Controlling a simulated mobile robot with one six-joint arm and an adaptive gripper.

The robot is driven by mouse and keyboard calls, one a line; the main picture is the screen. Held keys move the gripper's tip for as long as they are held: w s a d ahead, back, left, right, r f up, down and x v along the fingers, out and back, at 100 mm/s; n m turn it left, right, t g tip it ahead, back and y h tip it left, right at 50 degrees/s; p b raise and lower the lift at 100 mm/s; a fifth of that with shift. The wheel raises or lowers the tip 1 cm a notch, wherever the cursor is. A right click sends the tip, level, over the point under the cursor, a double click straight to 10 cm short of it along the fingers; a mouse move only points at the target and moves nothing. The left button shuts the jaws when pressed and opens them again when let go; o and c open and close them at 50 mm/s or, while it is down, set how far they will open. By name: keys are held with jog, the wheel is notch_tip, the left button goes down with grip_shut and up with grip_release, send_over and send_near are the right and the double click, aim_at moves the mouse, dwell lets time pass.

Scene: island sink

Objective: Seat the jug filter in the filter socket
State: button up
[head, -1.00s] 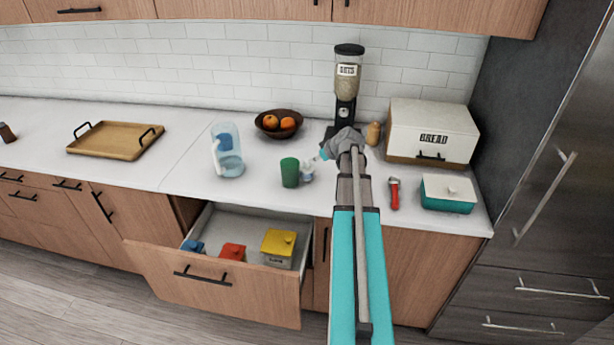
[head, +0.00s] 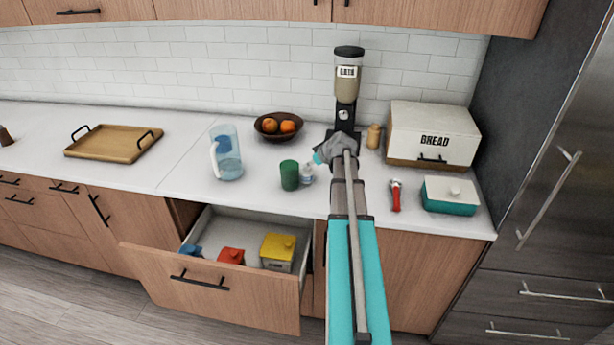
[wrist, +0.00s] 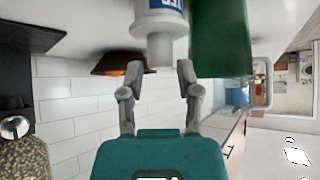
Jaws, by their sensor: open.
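The jug filter (head: 307,174) is a small white piece standing on the counter, right beside a green cup (head: 289,175). In the wrist view the jug filter (wrist: 158,22) shows white with a blue label and a narrower end, and the green cup (wrist: 220,40) is next to it. My gripper (wrist: 160,70) is open, its fingers apart on either side of the narrow end's line; I cannot tell whether they touch it. In the head view my gripper (head: 320,158) is just behind and right of the filter. The clear jug (head: 229,164) stands left, with a blue part inside, possibly the filter socket (head: 223,143).
A fruit bowl (head: 278,126) and a nuts dispenser (head: 346,90) stand behind. A bread box (head: 432,132), red-handled tool (head: 396,196) and teal container (head: 449,195) are right. An open drawer (head: 215,285) juts out below. Counter between jug and cup is clear.

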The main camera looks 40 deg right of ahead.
aim_at(307, 172)
jog(key=shift+b+x, duration=1)
jog(key=shift+x, duration=0.85)
jog(key=shift+r, duration=0.1)
grip_shut()
